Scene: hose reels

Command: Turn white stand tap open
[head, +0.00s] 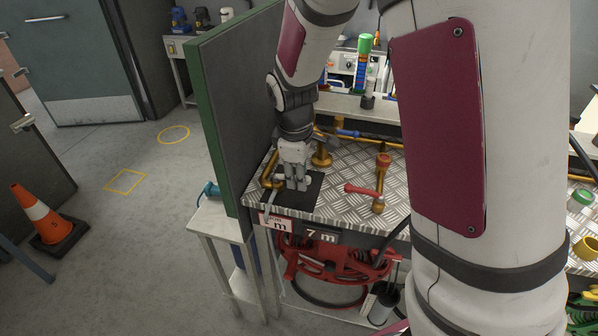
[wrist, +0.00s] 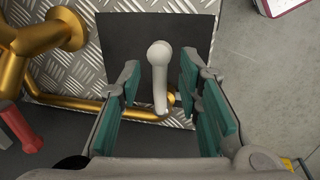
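A pale grey-white tap lever (wrist: 160,85) with a rounded end shows in the wrist view. It stands over a black mat (wrist: 112,35), beside the end of a brass pipe (wrist: 85,103). My gripper (wrist: 160,72) is open, with one green-padded finger on each side of the lever. Gaps show between the lever and both fingers. In the head view my gripper (head: 293,178) points down at the left front corner of the chequer-plate bench (head: 340,165), over the mat. There the gripper mostly hides the lever.
A red-handled brass tap (head: 378,185) stands to the right on the bench. A brass flange (head: 321,155) is behind my gripper. A tall green-edged panel (head: 232,110) stands close on the left. A red hose reel (head: 335,262) is below. Open floor with a traffic cone (head: 45,220) lies left.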

